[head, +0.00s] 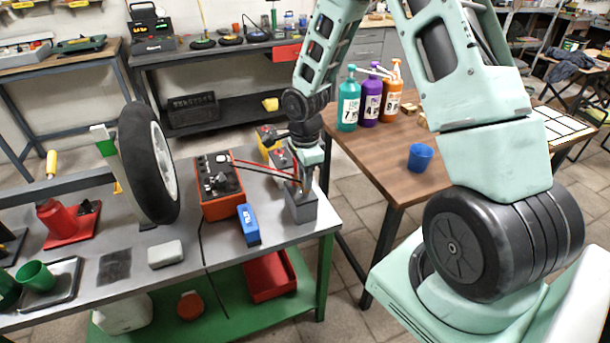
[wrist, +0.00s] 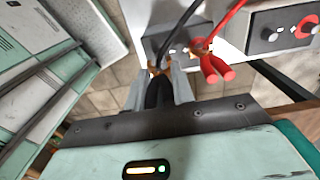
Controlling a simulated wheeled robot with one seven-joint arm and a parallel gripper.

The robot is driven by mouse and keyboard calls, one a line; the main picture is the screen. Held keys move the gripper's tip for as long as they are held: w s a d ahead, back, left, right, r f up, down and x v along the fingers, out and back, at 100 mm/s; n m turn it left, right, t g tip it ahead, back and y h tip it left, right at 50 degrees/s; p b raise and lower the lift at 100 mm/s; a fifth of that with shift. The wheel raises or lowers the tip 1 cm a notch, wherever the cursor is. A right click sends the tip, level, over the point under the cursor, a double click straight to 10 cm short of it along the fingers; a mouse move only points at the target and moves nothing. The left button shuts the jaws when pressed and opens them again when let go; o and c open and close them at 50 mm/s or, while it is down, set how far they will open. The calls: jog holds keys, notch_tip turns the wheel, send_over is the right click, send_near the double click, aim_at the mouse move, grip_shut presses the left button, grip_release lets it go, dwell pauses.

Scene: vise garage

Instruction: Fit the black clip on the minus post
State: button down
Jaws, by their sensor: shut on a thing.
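My gripper (head: 306,178) is low over the grey battery-like box (head: 301,208) near the bench's right end. In the wrist view my gripper (wrist: 160,88) is shut on the black clip (wrist: 157,93), with a finger on either side of it. The clip's nose points at the near edge of the grey box (wrist: 168,38), close to a small copper-coloured part; I cannot tell whether it touches or grips a post. A black cable runs up from it. The red clip (wrist: 213,66) sits right beside, at the same box, its handles toward me. The minus post is not clearly visible.
A red charger box (head: 220,187) stands left of the grey box, with red and black cables between them. A blue object (head: 249,225) lies in front. A wheel (head: 150,163) stands further left. A wooden table (head: 440,165) with bottles and a blue cup is at right.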

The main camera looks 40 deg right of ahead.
jog(key=shift+f, duration=0.2)
jog(key=shift+f+b, duration=0.45)
jog(key=shift+b, duration=0.1)
jog(key=shift+f+b, duration=0.4)
jog(key=shift+f, duration=0.1)
dwell(0.5)
jog(key=c, duration=0.6)
grip_release()
jog(key=shift+o, duration=0.2)
jog(key=shift+r, duration=0.1)
jog(key=shift+r+p, duration=3.15)
jog(key=shift+r, duration=0.8)
